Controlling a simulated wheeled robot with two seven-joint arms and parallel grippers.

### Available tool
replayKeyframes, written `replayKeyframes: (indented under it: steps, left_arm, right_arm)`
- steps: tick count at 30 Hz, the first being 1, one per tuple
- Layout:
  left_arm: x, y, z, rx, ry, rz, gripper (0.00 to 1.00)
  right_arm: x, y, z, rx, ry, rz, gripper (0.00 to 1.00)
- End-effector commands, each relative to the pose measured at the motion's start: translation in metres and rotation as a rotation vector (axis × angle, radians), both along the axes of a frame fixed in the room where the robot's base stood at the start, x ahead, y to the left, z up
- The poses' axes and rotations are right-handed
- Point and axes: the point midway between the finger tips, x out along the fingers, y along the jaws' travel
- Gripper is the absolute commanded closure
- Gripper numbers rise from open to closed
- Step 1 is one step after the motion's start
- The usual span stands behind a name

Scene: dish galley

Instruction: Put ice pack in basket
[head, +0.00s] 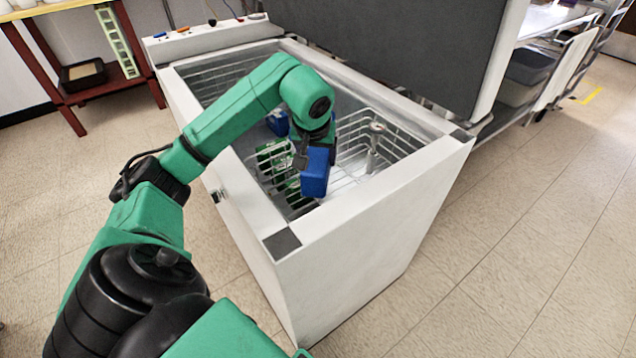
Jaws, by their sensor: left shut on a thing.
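The blue ice pack (315,173) is held by my left gripper (309,150) inside the opening of the white chest freezer (375,220). The gripper is shut on it, seen partly from behind, and its fingertips are mostly hidden. The ice pack hangs upright near the front wall. A white wire basket (398,138) sits in the freezer, to the right of and behind the ice pack. I cannot tell whether the ice pack is over the basket's edge. My right gripper is not in view.
Another blue item (278,122) and a green box (270,158) lie in the freezer behind my left arm. A silvery bottle-like item (374,140) stands in the wire basket. The dark raised lid (390,45) is behind. Floor on the right is clear.

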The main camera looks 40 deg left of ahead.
Motion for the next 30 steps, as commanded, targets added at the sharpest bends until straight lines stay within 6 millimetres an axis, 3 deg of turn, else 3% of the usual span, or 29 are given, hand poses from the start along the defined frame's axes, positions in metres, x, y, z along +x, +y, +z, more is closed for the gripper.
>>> replayKeyframes:
  steps: [3,8,13,25,26,27,30]
  left_arm:
    - [-0.001,0.0,-0.028,0.0,0.002,0.0,1.0]
    - [0.0,0.0,-0.046,-0.002,0.0,0.001,1.0]
    - [0.0,-0.001,-0.076,-0.003,0.001,0.0,1.0]
    - [0.0,0.0,-0.083,0.001,-0.002,0.001,1.0]
    - [0.0,0.0,-0.083,0.0,0.0,0.0,0.16]
    - [0.0,0.0,-0.083,0.0,0.0,0.001,0.01]
    - [0.0,0.0,-0.083,0.0,0.0,0.0,0.0]
  right_arm:
    - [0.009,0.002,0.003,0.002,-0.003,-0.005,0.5]
    - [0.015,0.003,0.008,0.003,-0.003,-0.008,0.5]
    - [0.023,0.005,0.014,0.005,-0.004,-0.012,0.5]
    - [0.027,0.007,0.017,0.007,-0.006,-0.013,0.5]
    - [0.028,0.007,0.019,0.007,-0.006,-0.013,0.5]
    - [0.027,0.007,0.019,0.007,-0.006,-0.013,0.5]
    - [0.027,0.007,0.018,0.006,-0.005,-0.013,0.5]
